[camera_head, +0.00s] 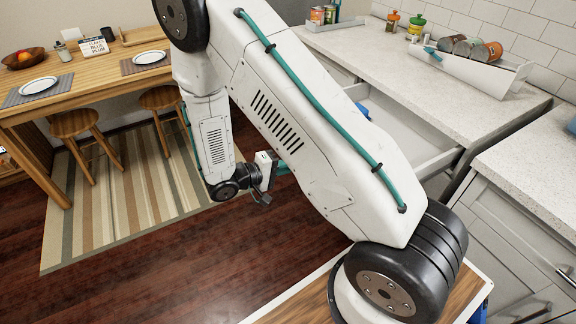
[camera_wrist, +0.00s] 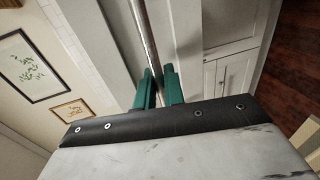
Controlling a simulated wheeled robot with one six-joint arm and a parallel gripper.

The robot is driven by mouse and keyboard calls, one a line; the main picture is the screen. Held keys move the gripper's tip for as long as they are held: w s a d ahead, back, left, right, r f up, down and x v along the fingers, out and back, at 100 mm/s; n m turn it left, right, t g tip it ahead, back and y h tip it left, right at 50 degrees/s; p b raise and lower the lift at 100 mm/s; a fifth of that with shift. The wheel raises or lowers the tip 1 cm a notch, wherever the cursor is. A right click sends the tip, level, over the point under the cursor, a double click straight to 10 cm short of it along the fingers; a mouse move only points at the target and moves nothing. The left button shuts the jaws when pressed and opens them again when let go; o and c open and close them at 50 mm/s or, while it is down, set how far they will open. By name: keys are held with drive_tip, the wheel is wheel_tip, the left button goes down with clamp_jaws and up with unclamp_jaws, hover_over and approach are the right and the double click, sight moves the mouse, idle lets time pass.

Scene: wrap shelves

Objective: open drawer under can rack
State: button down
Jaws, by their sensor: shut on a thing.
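The can rack (camera_head: 512,82), a white tray holding several cans (camera_head: 487,52), sits on the counter at the upper right. Below the counter edge, a white drawer (camera_head: 408,128) stands pulled out, its inside showing. My arm hides its front and handle in the head view. My gripper (camera_head: 283,169) is left of the drawer, partly hidden by my arm. In the wrist view, the green fingers of my gripper (camera_wrist: 159,84) are shut on a long metal handle bar (camera_wrist: 146,38), one finger on each side.
Something blue (camera_head: 362,110) shows at the drawer, partly hidden. Closed cabinets (camera_head: 515,245) stand at the lower right. A wooden table (camera_head: 90,88) with stools stands at the left. The dark floor (camera_head: 150,255) around my gripper is clear.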

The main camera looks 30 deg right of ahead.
drive_tip(key=shift+s, duration=0.1)
drive_tip(key=c, duration=1.6)
unclamp_jaws()
drive_tip(key=shift+a, duration=0.1)
drive_tip(key=v, duration=0.7)
drive_tip(key=shift+a+r, duration=0.1)
drive_tip(key=shift+a, duration=0.25)
